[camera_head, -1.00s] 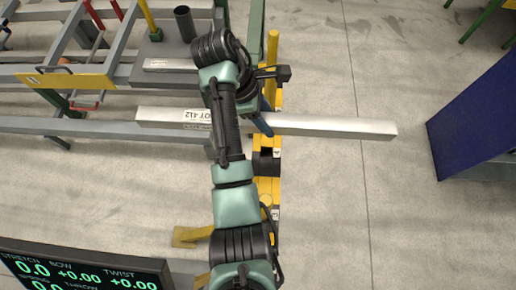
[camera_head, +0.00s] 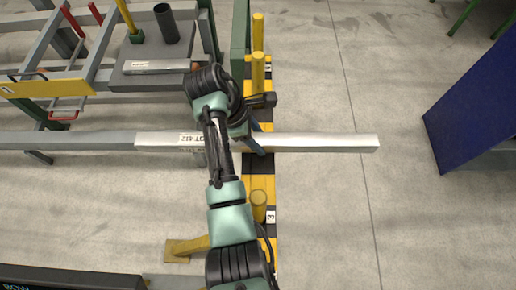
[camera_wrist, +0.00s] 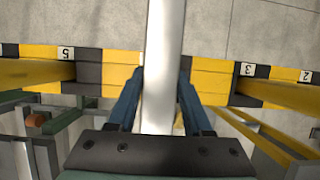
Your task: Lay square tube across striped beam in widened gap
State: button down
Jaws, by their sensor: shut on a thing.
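The silver square tube (camera_head: 320,143) runs left to right in the head view, with a white label near its left part. My gripper (camera_wrist: 160,95) is shut on the tube, one blue finger on each side of it in the wrist view. The yellow and black striped beam (camera_head: 258,190) runs beneath, crossing the tube roughly at right angles; it also shows in the wrist view (camera_wrist: 110,70). The tube lies over the beam between yellow posts. Whether it touches the beam cannot be told. The fingertips are partly hidden by my arm in the head view.
A yellow post (camera_head: 258,205) stands on the near side of the tube and another yellow post (camera_head: 258,70) on the far side. A grey frame with a tray (camera_head: 150,75) is at upper left. A blue panel (camera_head: 475,115) stands at right.

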jog(key=shift+f, duration=2.55)
jog(key=shift+f+b, duration=0.1)
jog(key=shift+b, duration=0.2)
jog(key=shift+c, duration=1.6)
grip_release()
jog(key=p+v, duration=0.1)
jog(key=v, duration=1.1)
